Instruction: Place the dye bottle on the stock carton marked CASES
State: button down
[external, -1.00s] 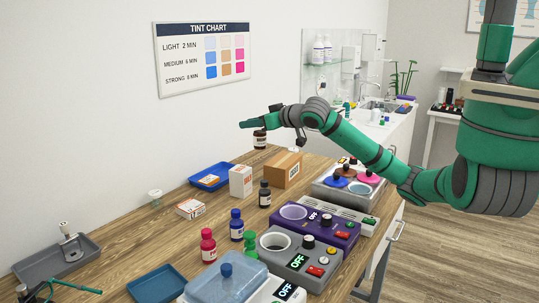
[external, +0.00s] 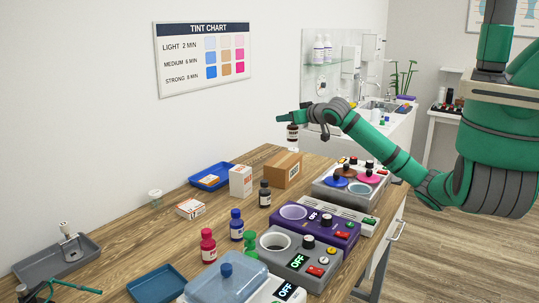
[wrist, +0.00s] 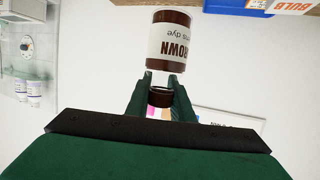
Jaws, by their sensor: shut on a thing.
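The dye bottle (external: 292,133) is brown with a white label and hangs upright from my gripper (external: 293,121). In the wrist view the bottle (wrist: 170,45) shows upside down, its label reading BROWN and dye. My gripper (wrist: 160,85) is shut on its dark cap. A brown cardboard carton (external: 281,170) stands on the wooden table; its marking is too small to read. In the external view the bottle appears above the carton's right part, with a gap between. I cannot tell whether it is directly over it.
A dark bottle (external: 264,194) stands in front. Warmers, including a purple one (external: 318,226), line the table's right side.

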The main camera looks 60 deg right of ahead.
jog(key=shift+w+d+f, duration=0.5)
jog(key=shift+w+f, duration=0.4)
jog(key=shift+f, duration=0.65)
jog(key=shift+w+d+f, duration=0.5)
jog(key=shift+w+f, duration=0.4)
jog(key=shift+f, duration=0.7)
jog(key=shift+w+d+f, duration=0.5)
jog(key=shift+w+f, duration=0.4)
jog(key=shift+f, duration=0.65)
jog(key=shift+f, duration=0.1)
jog(key=shift+f, duration=0.1)
jog(key=c, duration=1.5)
grip_release()
jog(key=shift+c, duration=0.2)
